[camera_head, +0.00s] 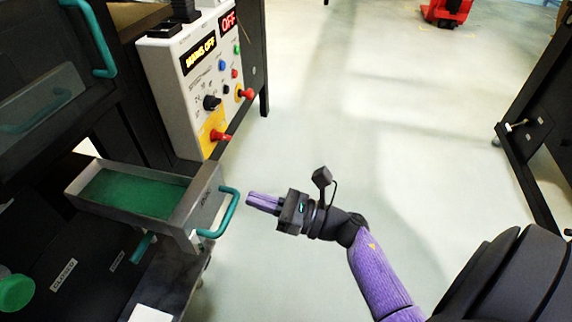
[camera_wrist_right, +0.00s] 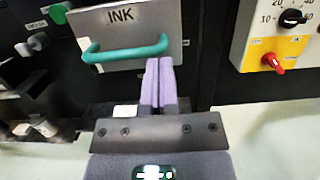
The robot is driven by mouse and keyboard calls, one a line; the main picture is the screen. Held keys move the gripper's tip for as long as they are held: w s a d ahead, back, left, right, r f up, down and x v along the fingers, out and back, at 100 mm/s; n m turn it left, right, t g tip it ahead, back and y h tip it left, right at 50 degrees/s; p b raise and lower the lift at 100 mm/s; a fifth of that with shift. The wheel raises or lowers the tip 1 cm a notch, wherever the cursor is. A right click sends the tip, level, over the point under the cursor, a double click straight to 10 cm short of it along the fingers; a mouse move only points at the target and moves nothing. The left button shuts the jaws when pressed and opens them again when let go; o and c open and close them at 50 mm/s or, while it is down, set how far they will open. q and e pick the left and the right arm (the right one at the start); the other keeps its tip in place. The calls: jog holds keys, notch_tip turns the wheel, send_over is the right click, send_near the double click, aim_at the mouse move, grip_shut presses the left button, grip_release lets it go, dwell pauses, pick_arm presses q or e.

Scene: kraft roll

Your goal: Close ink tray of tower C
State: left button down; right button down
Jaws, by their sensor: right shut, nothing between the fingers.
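The ink tray (camera_head: 196,207) is a grey drawer with green ink inside and a teal handle (camera_head: 229,213) on its front. It is pulled out from the dark machine in the head view. Its front plate (camera_wrist_right: 160,30), marked INK, and its teal handle (camera_wrist_right: 125,50) show in the right wrist view. My right gripper (camera_head: 250,200) has purple fingers, shut and empty, just to the right of the handle and pointing at it. In the right wrist view its fingertips (camera_wrist_right: 158,62) overlap the handle's right end; I cannot tell whether they touch. My left gripper is not in view.
A control panel (camera_head: 200,75) with knobs and red switches stands behind the tray. A second teal handle (camera_head: 98,40) is at upper left. A green round cap (camera_head: 15,292) is at lower left. The floor to the right is clear, up to a dark frame (camera_head: 540,120).

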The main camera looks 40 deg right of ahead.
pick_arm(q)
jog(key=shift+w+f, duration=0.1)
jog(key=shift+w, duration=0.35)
pick_arm(e)
jog(key=shift+w+a+r, duration=0.1)
jog(key=shift+w+a, duration=0.15)
jog(key=shift+w, duration=0.1)
